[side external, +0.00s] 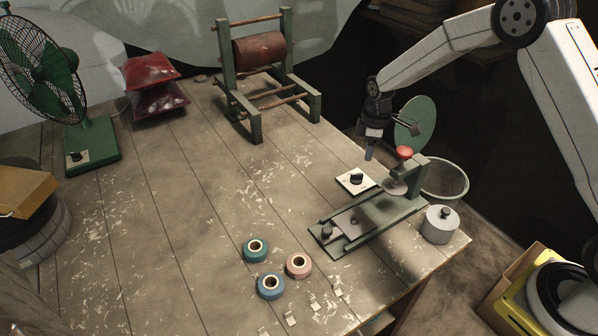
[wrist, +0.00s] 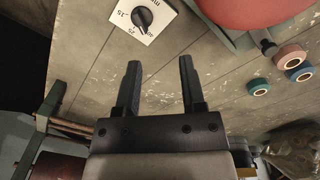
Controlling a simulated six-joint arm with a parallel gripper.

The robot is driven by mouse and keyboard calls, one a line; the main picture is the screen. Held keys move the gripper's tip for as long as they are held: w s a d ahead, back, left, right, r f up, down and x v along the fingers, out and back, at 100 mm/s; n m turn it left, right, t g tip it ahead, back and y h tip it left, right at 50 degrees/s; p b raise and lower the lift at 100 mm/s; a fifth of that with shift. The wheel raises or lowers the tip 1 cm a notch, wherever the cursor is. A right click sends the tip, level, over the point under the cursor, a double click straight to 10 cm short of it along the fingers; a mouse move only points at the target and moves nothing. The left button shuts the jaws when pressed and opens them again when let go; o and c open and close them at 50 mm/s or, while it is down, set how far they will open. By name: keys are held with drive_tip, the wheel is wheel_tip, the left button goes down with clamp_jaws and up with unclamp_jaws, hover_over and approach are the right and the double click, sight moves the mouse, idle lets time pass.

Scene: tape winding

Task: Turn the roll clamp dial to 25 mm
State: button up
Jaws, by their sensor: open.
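The roll clamp dial (side external: 356,180) is a black knob on a square white plate lying on the table, left of the green winding device. In the wrist view the dial (wrist: 144,18) is at the top edge, with partly cut off markings that include 15, 25 and mm. I cannot tell for sure which mark the knob points to. My gripper (side external: 392,145) is above the table, a little above and behind the dial, apart from it. In the wrist view my gripper (wrist: 160,62) is open, with nothing between its fingers.
The green winding device (side external: 375,215) with a red knob (side external: 404,152) stands close beside the dial. A metal canister (side external: 440,224) is at the table's right edge. Tape rolls (side external: 271,286) lie in front. A green stand with a brown roller (side external: 260,49) is at the back. The table's middle is clear.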

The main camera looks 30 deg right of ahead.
sight(359, 174)
drive_tip(key=w+f+n, duration=0.1)
drive_tip(key=w+d+f, duration=0.1)
drive_tip(key=f, duration=0.1)
drive_tip(key=w+d+f+n, duration=0.1)
drive_tip(key=shift+w+f+n+g, duration=0.3)
drive_tip(key=shift+w+f, duration=0.05)
drive_tip(key=shift+f, duration=0.15)
drive_tip(key=shift+f, duration=3.7)
clamp_jaws()
